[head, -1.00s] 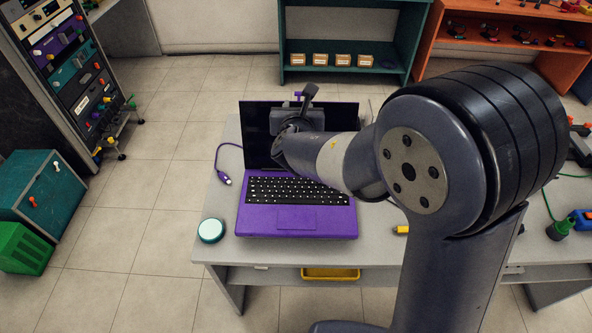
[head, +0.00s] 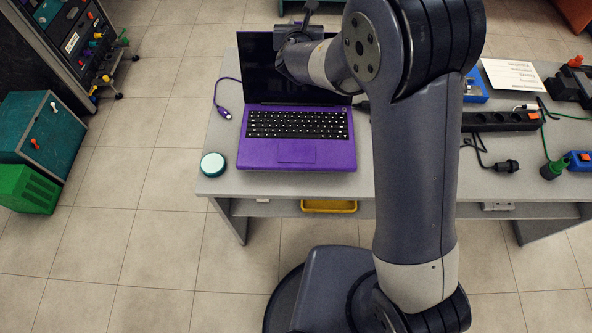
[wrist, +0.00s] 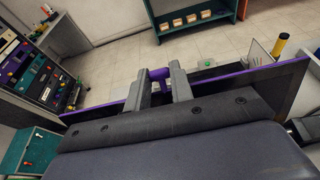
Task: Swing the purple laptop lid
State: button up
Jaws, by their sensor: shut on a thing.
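The purple laptop (head: 257,155) stands open on the grey table. Its keyboard faces up, and its dark-screened lid (head: 257,70) stands raised at the back. My gripper (wrist: 159,78) is at the lid's top edge, with its two fingers on either side of a small purple tab (wrist: 160,73), and is shut on it. In the head view my arm and gripper hide the upper right of the lid. In the wrist view the lid's purple edge (wrist: 235,77) runs behind and beside the fingers.
To the right lie a black power strip (head: 490,121), a paper (head: 515,75) and green and blue items.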

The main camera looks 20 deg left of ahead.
jog(key=shift+f+b+v, duration=0.2)
jog(key=shift+b+v, duration=0.15)
jog(key=shift+v, duration=0.75)
jog(key=shift+f+b+v, duration=0.15)
jog(key=shift+b+v, duration=0.2)
jog(key=shift+v, duration=0.8)
jog(key=shift+c, duration=0.4)
jog(key=shift+v, duration=1.25)
jog(key=s+d+b, duration=0.1)
jog(key=s+b, duration=0.1)
jog(key=s, duration=0.4)
jog(key=shift+s+d+f, duration=0.3)
jog(key=s+d+f+b, duration=0.1)
jog(key=s+f+b, duration=0.1)
jog(key=s, duration=0.4)
jog(key=shift+d+f+b, duration=0.2)
jog(key=shift+d+b, duration=0.05)
jog(key=shift+b, duration=0.3)
jog(key=shift+s, duration=0.1)
